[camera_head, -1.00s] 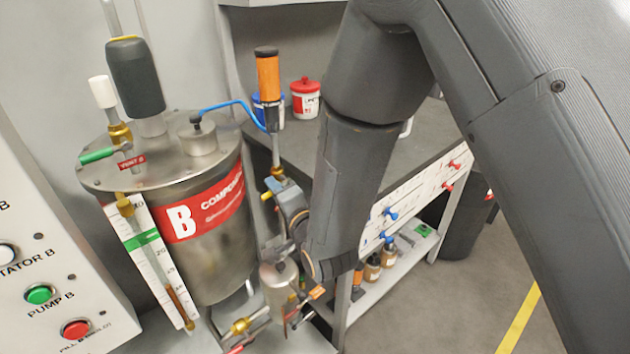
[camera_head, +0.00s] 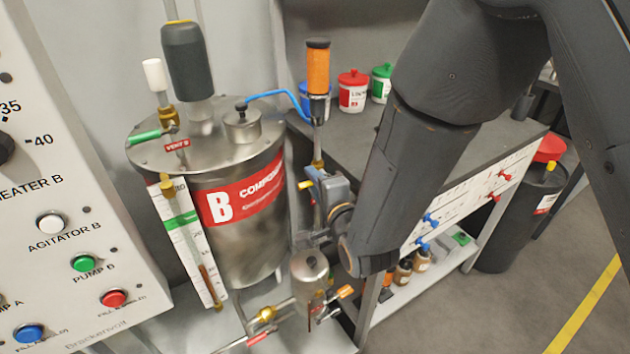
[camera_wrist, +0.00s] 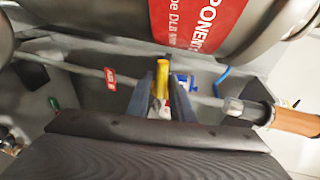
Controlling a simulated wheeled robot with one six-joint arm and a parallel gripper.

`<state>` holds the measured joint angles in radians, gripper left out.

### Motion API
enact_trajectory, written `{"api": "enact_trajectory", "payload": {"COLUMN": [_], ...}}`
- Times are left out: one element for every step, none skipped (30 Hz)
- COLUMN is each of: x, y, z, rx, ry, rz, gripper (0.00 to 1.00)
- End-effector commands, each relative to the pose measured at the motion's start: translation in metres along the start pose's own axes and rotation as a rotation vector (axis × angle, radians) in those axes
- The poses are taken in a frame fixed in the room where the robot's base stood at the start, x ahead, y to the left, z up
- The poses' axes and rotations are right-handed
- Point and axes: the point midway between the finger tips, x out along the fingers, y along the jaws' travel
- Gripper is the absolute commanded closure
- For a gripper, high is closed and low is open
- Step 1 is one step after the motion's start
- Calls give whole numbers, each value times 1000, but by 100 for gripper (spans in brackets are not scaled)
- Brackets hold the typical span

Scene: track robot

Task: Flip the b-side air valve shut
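The b-side air valve has a short yellow handle (camera_wrist: 160,80) on a thin vertical pipe beside the Component B tank. In the wrist view the pipe runs sideways, with a red tag (camera_wrist: 110,78) on it. My gripper (camera_wrist: 161,92) is open, with one dark finger on each side of the yellow handle. I cannot tell whether either finger touches it. In the head view the yellow handle (camera_head: 306,185) shows just left of my gripper (camera_head: 322,188), which partly hides the valve and pipe.
The steel tank B (camera_head: 240,225) stands close to the left. An orange-topped cylinder (camera_head: 318,70) with a blue hose rises above the valve. A small steel pot (camera_head: 310,272) sits below my wrist. A grey bench (camera_head: 365,135) with tubs is behind.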

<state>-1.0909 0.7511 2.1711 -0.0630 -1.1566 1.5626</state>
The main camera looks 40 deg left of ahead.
Motion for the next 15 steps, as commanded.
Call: {"api": "enact_trajectory", "payload": {"x": [0,0,0,0,0,0,0,0,0,-1,-2,-5,-7,-11,-16], "y": [0,0,0,0,0,0,0,0,0,0,0,0,0,0,0], "z": [0,0,0,0,0,0,0,0,-1,-1,-1,-1,-1,-1,-1], "rx": [0,0,0,-1,-1,-1,-1,-1,-1,-1,-1,-1,-1,-1,-1], "ry": [0,0,0,0,0,0,1,1,1,1,1,1,1,1,1], "rz": [0,0,0,0,0,0,0,0,0,0,0,0,0,0,0], "gripper": [70,70,70,70,70,70,70,70,70,70,70,70,70,70,70]}}
